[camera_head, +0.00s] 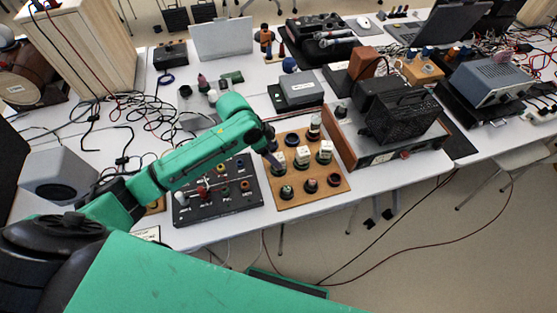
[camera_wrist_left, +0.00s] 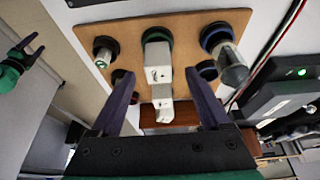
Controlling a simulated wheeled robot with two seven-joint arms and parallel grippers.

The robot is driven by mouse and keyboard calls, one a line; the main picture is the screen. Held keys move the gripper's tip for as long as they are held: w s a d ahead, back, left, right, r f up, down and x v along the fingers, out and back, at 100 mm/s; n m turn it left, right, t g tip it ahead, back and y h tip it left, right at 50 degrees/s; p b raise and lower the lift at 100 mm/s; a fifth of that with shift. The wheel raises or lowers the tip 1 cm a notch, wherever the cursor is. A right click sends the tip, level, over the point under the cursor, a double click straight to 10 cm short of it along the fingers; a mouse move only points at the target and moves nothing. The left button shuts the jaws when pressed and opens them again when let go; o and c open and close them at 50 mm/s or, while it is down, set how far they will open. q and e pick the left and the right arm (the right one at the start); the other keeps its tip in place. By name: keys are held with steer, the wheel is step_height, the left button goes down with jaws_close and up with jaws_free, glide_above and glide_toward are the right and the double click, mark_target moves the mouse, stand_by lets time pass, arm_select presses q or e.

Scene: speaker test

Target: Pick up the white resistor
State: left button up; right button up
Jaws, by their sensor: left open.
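A tan board (camera_head: 338,186) on the table carries several round sockets, with white block-shaped parts standing in some, such as the one in the middle (camera_head: 302,155). I cannot tell for sure which is the white resistor. In the left wrist view a white upright part (camera_wrist_left: 158,58) stands in a dark green round base, with another white block just below it in the picture. My left gripper (camera_wrist_left: 156,74) is open, one finger on each side of these white parts, with gaps visible. In the head view my left gripper (camera_head: 271,155) is above the board's left edge, its fingertips hard to make out.
A black panel (camera_head: 250,193) with coloured terminals lies left of the board. A wood-sided instrument (camera_head: 373,158) stands close on the right. A clear glass part (camera_wrist_left: 232,68) stands in a neighbouring socket. A green and dark gripper-like part (camera_wrist_left: 22,62) shows at the wrist view's left edge.

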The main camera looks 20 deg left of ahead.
arm_select(q)
steer(key=p+x, duration=0.1)
steer(key=x, duration=0.3)
steer(key=shift+s+f, duration=0.1)
steer(key=shift+f, duration=0.15)
steer(key=shift+d+f, duration=0.15)
steer(key=shift+f, duration=0.1)
jaws_close()
arm_select(e)
steer(key=shift+w+a+r, duration=0.1)
steer(key=shift+w+r, duration=0.45)
steer(key=shift+w, duration=0.3)
